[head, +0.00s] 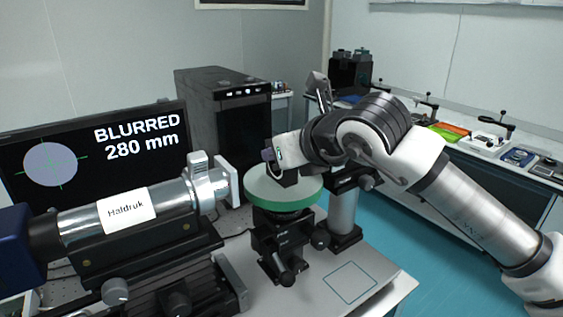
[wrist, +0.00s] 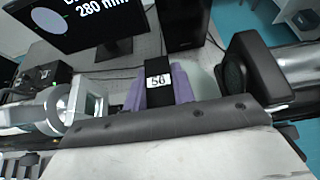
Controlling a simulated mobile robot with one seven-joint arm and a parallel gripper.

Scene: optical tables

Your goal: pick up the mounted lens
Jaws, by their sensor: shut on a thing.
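My gripper (head: 276,163) is over the round pale platform with a green rim (head: 262,194), at the middle of the head view. In the wrist view its purple finger pads (wrist: 158,90) are shut on a black piece with a white "56" label (wrist: 158,70), which I take to be the mounted lens. In the head view only a little black shows under the gripper. No lens glass is clearly visible. I cannot tell whether the piece still touches the platform.
The Haldruk tube (head: 80,222) points at the platform from the left. Behind it a monitor (head: 100,140) reads "BLURRED 280 mm", beside a black computer case (head: 222,90). A post (head: 343,212) stands close right of the platform. A marked square (head: 350,282) on the table is empty.

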